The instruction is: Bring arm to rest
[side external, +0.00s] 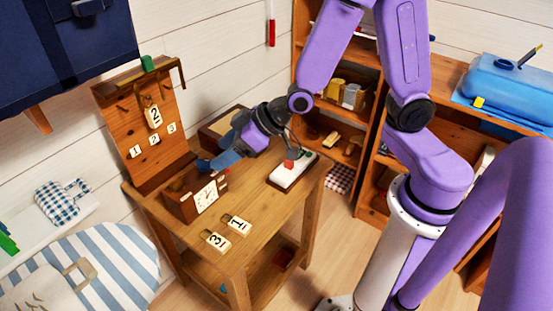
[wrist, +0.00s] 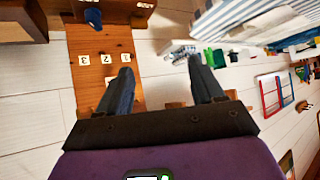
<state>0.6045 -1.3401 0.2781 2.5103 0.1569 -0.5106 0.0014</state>
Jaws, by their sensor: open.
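My gripper (side external: 216,148) is open above the wooden table (side external: 262,215), pointing left toward the upright board. Its two blue fingers also show spread, with nothing between them, in the wrist view (wrist: 160,66). The wooden pegboard (side external: 118,108) stands at the table's back left and carries labels 1, 2 and 3. A white tag marked 2 (side external: 154,117) hangs on it. Tags marked 1 (side external: 237,224) and 3 (side external: 215,240) lie on the table's front part. In the wrist view, the board (wrist: 88,50) with its labels lies beyond the left finger.
A white device (side external: 295,172) with a red part sits at the table's right, near the wrist. A wooden box (side external: 222,122) is behind the gripper. A shelf (side external: 370,190) stands at the right.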

